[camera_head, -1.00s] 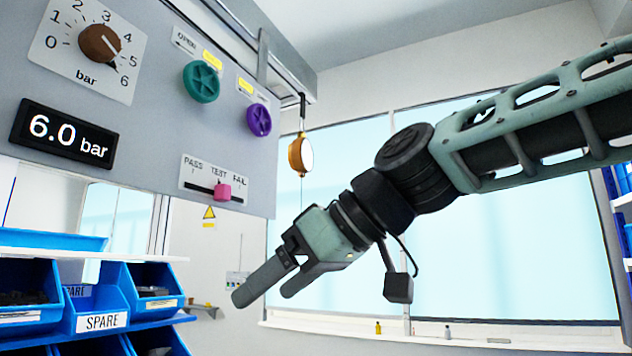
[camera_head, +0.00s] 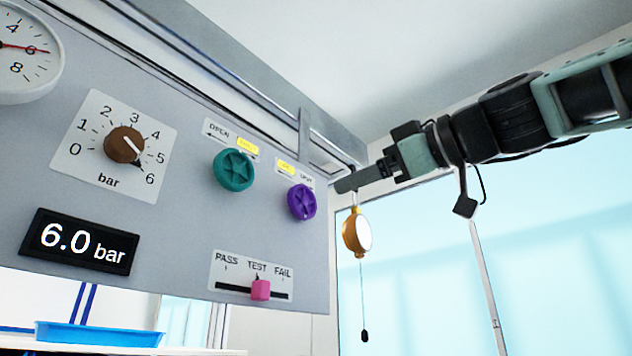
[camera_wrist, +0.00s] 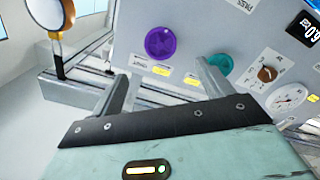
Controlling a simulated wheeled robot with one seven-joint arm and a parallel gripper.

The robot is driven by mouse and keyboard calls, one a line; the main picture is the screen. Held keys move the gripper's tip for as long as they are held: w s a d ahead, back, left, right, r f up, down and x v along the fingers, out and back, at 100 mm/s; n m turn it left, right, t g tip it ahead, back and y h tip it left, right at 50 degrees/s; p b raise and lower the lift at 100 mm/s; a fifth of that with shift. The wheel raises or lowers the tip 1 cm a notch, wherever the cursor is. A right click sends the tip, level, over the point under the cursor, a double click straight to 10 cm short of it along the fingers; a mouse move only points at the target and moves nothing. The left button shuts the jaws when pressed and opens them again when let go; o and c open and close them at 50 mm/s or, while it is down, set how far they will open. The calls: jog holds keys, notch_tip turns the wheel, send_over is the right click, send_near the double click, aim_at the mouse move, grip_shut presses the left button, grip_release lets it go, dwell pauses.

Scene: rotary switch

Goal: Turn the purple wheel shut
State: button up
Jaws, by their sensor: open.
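The purple wheel (camera_head: 302,202) is mounted on the grey panel (camera_head: 190,255), right of the green wheel (camera_head: 234,170). A label with a yellow marker sits above it. In the wrist view the purple wheel (camera_wrist: 160,43) shows ahead, beyond and between the two fingers. My gripper (camera_head: 345,184) is open and empty, to the right of the purple wheel and slightly higher in the head view. In the wrist view its fingers (camera_wrist: 165,85) are spread apart and appear clear of the wheel. The full label text is too small to read.
A brown dial (camera_head: 124,144) points near 6 and the display (camera_head: 80,241) reads 6.0 bar. A pink slider (camera_head: 261,290) sits at TEST. An orange-rimmed round hanging item (camera_head: 356,232) hangs close below my gripper. A rail (camera_head: 250,80) runs above the panel.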

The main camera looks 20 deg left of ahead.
aim_at(306, 201)
jog(key=p+x, duration=0.6)
jog(key=x, duration=0.3)
jog(key=shift+a+r+p, duration=0.15)
jog(key=shift+a+p, duration=0.05)
jog(key=shift+p, duration=0.1)
jog(key=shift+w+a+p, duration=0.3)
jog(key=shift+a, duration=0.25)
jog(key=c, duration=1)
